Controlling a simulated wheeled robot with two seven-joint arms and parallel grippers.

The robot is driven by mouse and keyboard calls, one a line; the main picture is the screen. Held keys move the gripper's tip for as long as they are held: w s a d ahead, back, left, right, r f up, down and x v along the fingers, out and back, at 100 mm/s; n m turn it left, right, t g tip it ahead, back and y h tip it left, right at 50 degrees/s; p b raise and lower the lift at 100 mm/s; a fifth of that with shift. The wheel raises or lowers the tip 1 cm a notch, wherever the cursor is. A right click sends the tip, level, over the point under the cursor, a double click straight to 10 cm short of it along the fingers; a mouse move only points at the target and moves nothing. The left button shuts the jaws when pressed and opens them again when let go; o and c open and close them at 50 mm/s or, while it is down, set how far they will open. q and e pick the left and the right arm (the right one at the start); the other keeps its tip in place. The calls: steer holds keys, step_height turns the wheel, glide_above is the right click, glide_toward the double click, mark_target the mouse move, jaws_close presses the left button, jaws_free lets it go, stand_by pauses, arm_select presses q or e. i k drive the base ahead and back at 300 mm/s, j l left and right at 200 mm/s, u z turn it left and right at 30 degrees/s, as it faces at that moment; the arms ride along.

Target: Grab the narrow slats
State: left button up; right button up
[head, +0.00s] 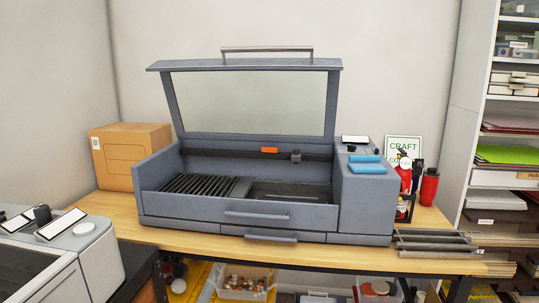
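Several narrow dark slats (198,185) lie side by side in the left half of the open grey machine's bed (275,212). A second group of long grey slats (436,241) lies on the wooden table (180,238) to the right of the machine, their right ends near the table's right edge. I cannot tell from this view which group the task means. Neither of my grippers shows in the head view.
The machine's windowed lid (248,104) stands raised. Blue folded cloths (366,164) lie on its right housing. A red extinguisher (405,172) and a red bottle (429,187) stand behind the right slats. A cardboard box (130,155) is at the left. Shelves (478,110) stand at the right.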

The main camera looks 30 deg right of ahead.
mark_target(402, 244)
steer(key=z, duration=1.05)
